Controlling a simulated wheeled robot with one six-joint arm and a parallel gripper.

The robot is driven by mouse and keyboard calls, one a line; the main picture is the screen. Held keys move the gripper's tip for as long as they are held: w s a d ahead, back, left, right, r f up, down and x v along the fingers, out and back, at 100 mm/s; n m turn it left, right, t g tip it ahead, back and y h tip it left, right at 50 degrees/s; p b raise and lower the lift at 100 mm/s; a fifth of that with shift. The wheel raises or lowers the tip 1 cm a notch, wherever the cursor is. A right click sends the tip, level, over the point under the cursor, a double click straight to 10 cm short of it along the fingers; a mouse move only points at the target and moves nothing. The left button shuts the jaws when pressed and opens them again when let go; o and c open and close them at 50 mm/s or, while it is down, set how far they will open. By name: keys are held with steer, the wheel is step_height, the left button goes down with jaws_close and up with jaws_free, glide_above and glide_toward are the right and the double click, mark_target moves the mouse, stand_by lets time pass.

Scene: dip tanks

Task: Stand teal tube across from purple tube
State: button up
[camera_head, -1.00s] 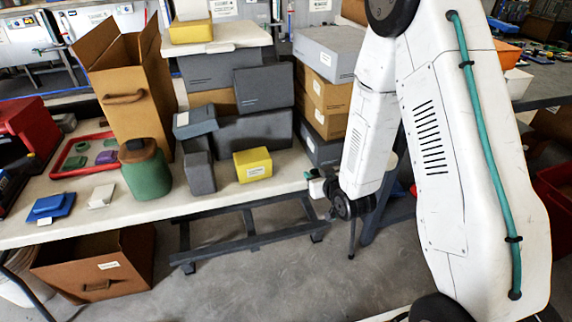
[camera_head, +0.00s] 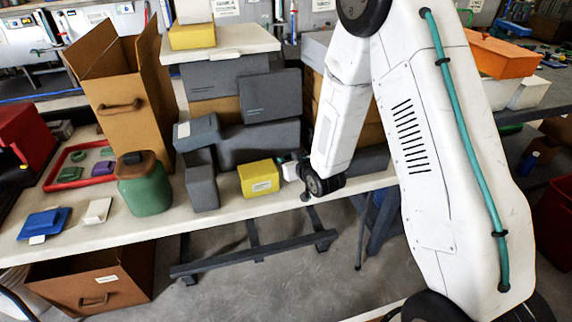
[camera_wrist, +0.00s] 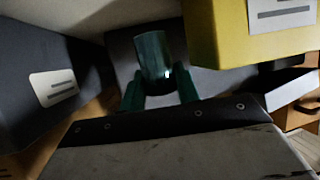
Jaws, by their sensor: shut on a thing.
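A dark teal tube (camera_wrist: 153,58) shows in the wrist view between the green fingers of my gripper (camera_wrist: 158,92), which is shut on it. In the head view my gripper (camera_head: 290,168) is small and partly hidden, at the table's edge just right of the yellow box. The tube cannot be made out there. A small purple piece (camera_head: 103,168) lies in the red-rimmed tray (camera_head: 52,178) at the left of the table; I cannot tell if it is the purple tube. No upright purple tube is clearly visible.
The yellow box (camera_head: 258,187) and grey boxes (camera_head: 202,188) stand close to my gripper. A green jar (camera_head: 145,190), a tall cardboard box (camera_head: 125,95), a blue block (camera_head: 45,222) and a white piece (camera_head: 97,210) stand farther left. Bare tabletop (camera_head: 130,228) runs along the front edge.

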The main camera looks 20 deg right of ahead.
steer(key=f, duration=0.3)
steer(key=shift+w+a+f, duration=0.2)
steer(key=shift+w, duration=0.15)
steer(key=shift+d+f, duration=0.15)
steer(key=shift+d, duration=0.25)
steer(key=o, duration=1)
steer(key=shift+f, duration=0.1)
